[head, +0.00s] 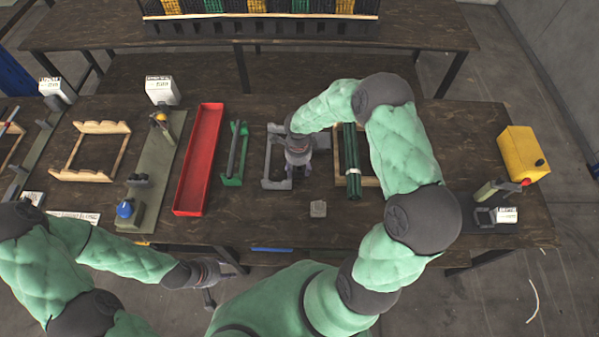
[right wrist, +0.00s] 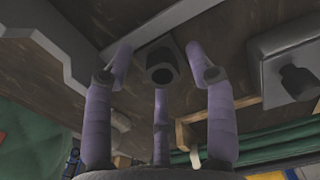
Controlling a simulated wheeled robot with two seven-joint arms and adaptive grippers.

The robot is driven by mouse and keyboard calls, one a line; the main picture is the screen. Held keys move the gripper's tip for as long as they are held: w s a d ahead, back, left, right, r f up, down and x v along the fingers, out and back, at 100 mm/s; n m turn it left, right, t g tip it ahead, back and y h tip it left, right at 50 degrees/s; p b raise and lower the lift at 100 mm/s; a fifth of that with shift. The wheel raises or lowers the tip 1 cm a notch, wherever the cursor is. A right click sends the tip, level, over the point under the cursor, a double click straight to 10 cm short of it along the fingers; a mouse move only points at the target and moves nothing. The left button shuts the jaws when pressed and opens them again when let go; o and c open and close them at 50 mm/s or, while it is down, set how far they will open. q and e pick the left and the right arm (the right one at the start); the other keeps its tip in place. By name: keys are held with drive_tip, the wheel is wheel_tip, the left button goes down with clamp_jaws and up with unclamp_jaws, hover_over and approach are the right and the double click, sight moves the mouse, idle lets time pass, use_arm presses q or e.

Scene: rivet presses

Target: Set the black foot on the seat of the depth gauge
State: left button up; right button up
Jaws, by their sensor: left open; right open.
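My right gripper (head: 300,172) points down over the table beside the grey frame (head: 267,178). Its fingers (right wrist: 160,75) are open in the right wrist view. A small dark block with a round black end (right wrist: 160,68) shows between the fingertips; it looks like the black foot, and I cannot tell whether a finger touches it. A grey block with a dark knob (right wrist: 292,78) lies to the right in that view. I cannot tell for sure which grey part is the depth gauge; the gripper and arm hide part of that area. My left gripper (head: 209,290) is open and empty before the front edge.
A small grey block (head: 318,209) stands near the front edge. A wooden tray with dark green rods (head: 352,165) is right of the gripper. A green holder (head: 233,180) and a red tray (head: 199,160) stand left. A yellow canister (head: 522,152) is far right.

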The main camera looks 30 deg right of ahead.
drive_tip(key=shift+f, duration=0.1)
drive_tip(key=c, duration=1)
